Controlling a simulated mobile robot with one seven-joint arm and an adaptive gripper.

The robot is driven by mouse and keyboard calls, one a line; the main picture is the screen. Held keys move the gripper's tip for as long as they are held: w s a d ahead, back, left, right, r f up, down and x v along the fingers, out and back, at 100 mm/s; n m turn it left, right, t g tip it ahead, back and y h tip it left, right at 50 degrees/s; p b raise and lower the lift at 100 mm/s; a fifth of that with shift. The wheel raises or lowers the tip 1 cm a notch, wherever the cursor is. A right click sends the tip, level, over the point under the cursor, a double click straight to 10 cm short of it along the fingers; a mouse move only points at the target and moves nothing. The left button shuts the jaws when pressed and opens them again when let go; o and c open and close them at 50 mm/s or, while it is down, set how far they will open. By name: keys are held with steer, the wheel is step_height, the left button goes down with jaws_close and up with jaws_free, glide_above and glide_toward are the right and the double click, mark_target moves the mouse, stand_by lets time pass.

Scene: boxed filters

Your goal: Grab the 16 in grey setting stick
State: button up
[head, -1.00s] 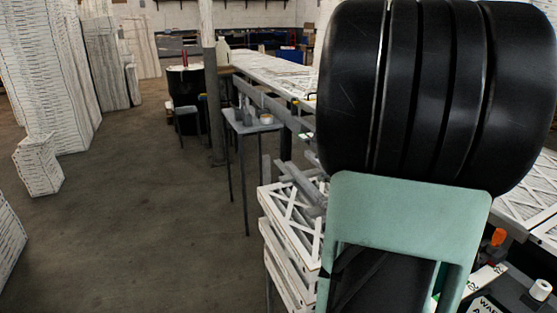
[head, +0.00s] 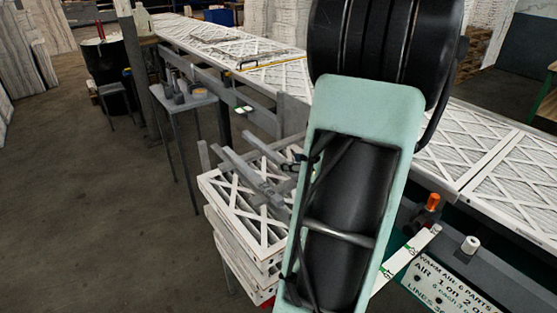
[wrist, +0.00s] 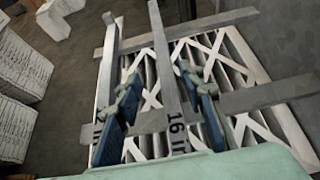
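The grey setting stick marked "16 in" (wrist: 166,60) runs lengthwise between the fingers of my gripper (wrist: 160,77) in the wrist view. The fingers, with blue pads, stand apart on either side of it, with visible gaps. Another grey stick (wrist: 107,62), its label partly hidden and ending in "in", lies left of the left finger. Grey cross bars lie by them over a white-framed filter (wrist: 262,90). In the head view the grey sticks (head: 250,178) lie on the filter stack, and my gripper (head: 298,160) is at their right end, partly hidden by my arm.
The stack of boxed filters (head: 232,232) stands beside a long conveyor (head: 285,75) carrying more filters. A small grey table (head: 185,103) with items stands left of it. A labelled panel (head: 445,290) is at lower right. Open floor (head: 90,200) lies to the left.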

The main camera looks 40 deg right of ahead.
mark_target(279, 159)
steer(key=shift+d+r+p+x, duration=0.1)
steer(key=shift+d+p+x, duration=0.1)
steer(key=shift+x, duration=1.6)
steer(key=shift+d+r+p+x, duration=0.1)
steer(key=shift+d+x, duration=0.1)
steer(key=shift+x, duration=1.55)
steer(key=shift+c, duration=0.3)
jaws_close()
